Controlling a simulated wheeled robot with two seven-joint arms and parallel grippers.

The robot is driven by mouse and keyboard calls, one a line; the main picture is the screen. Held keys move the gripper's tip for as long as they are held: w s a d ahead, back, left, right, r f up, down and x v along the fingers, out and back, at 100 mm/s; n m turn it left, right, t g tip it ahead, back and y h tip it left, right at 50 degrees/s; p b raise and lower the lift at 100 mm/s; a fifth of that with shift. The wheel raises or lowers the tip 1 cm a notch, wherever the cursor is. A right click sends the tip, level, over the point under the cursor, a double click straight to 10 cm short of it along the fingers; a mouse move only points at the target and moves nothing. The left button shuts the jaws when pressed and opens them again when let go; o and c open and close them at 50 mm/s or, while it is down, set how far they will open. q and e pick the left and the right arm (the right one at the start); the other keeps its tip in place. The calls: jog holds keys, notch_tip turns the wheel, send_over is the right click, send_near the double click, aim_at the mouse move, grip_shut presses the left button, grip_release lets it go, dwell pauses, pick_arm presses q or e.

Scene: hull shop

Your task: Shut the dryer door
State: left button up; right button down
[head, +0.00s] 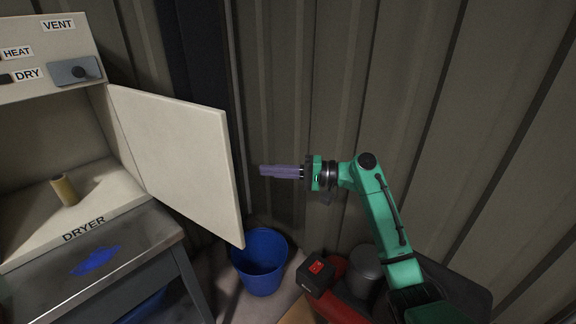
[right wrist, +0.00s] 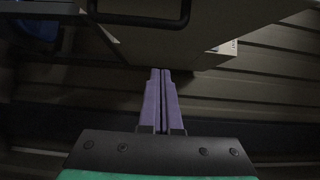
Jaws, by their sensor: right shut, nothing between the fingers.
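The dryer (head: 60,230) stands at the left in the head view, a cream cabinet with a label on its front sill. Its door (head: 182,160) is a flat cream panel, hinged at the cabinet's right side and swung wide open. My right gripper (head: 262,171) has purple fingers, shut and empty, pointing left. It is to the right of the door's free edge, with a gap showing in the head view. The shut fingers also show in the right wrist view (right wrist: 160,75). My left gripper is not in view.
A tan cylinder (head: 65,190) stands inside the dryer. The dryer rests on a grey metal bench (head: 140,250) with a blue patch (head: 97,260). A blue bucket (head: 260,262) is below the door's free edge. A corrugated wall (head: 320,80) stands close behind.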

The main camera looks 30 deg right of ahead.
jog(key=a+p, duration=0.2)
jog(key=a, duration=0.1)
jog(key=a+p, duration=0.1)
jog(key=a, duration=0.1)
jog(key=shift+s+a+f, duration=0.15)
jog(key=shift+s+a, duration=0.1)
jog(key=shift+s, duration=0.15)
